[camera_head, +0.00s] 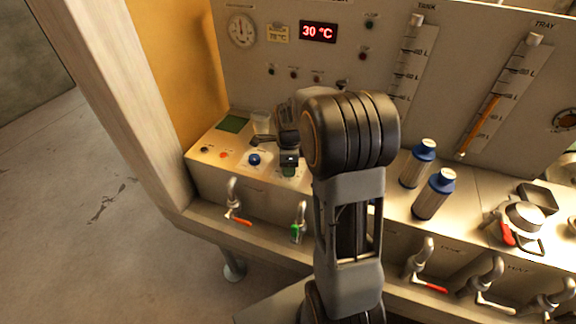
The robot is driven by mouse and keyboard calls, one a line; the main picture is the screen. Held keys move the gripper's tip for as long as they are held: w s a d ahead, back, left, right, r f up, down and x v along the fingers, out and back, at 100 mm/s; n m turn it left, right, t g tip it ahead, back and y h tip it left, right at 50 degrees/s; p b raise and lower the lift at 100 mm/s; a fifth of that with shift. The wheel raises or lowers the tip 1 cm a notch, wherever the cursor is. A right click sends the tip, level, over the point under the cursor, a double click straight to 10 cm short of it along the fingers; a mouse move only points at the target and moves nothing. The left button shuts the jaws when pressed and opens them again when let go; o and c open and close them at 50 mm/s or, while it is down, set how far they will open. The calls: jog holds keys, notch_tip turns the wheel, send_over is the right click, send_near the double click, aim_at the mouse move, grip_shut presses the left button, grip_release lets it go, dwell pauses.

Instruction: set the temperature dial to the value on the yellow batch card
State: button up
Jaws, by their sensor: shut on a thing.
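The yellow batch card (278,34) is on the back panel, left of the red-digit display. Its small print seems to read 78 °C, but it is not sharp. The display (318,32) reads 30 °C.
Two blue-capped bottles (434,195) stand right of my arm. Several valve taps line the front edge (233,200). A round gauge (242,30) is at upper left.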

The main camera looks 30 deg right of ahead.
jog(key=o, duration=0.9)
jog(key=shift+r, duration=0.15)
notch_tip(320, 180, up, 14)
jog(key=shift+f, duration=0.2)
dwell(0.5)
